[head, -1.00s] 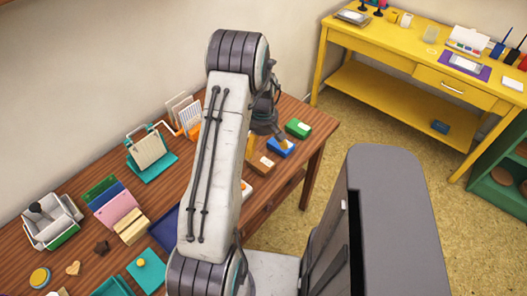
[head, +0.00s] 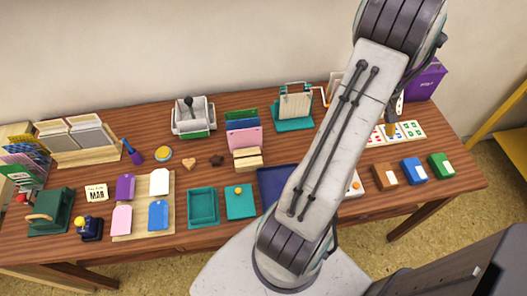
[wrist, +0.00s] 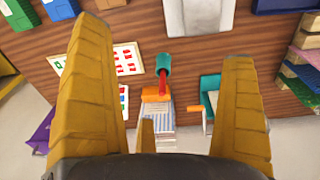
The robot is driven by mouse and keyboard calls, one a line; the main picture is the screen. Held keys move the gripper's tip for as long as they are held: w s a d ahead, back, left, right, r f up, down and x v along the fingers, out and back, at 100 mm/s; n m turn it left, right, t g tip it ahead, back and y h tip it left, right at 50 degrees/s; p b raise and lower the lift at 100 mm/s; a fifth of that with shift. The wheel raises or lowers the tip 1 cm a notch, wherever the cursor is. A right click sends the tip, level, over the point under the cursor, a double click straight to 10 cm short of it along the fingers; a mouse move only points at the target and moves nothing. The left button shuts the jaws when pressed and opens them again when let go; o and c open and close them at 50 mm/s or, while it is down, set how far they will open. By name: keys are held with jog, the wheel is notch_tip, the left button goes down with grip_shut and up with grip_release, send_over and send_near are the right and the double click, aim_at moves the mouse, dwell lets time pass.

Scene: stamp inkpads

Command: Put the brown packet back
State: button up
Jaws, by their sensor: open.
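The brown packet (head: 385,177), a small box with a pale label, lies near the table's front edge, just left of a blue one (head: 414,171) and a green one (head: 441,165). In the wrist view the brown packet (wrist: 109,3) is cut off by the top edge. My gripper (wrist: 165,42) is open, its yellow fingers wide apart with nothing held between them. In the head view my gripper (head: 390,129) is partly hidden by my arm and appears over the sticker sheets, behind the row of packets.
The wooden table (head: 340,230) is crowded. A white device (wrist: 200,14) and a navy tray (head: 275,184) lie left of the brown packet. A purple box (head: 428,80) stands at the back right. A red-handled tool (wrist: 163,80) shows between my fingers.

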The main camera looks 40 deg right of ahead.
jog(key=w+a+r+n+t, duration=0.1)
jog(key=w+a+r, duration=0.55)
jog(key=a, duration=0.45)
jog(key=w+a+r+n+t, duration=0.1)
jog(key=w+a+r+n, duration=0.1)
jog(key=w+a+r, duration=0.55)
jog(key=s+a+n+t, duration=0.1)
jog(key=s+a, duration=0.2)
jog(key=a, duration=0.8)
jog(key=s+a+n+y, duration=0.1)
jog(key=s+a, duration=0.2)
jog(key=a, duration=0.8)
jog(key=shift+s+a+f+t, duration=0.15)
jog(key=shift+a+f+t, duration=0.15)
jog(key=shift+t, duration=0.1)
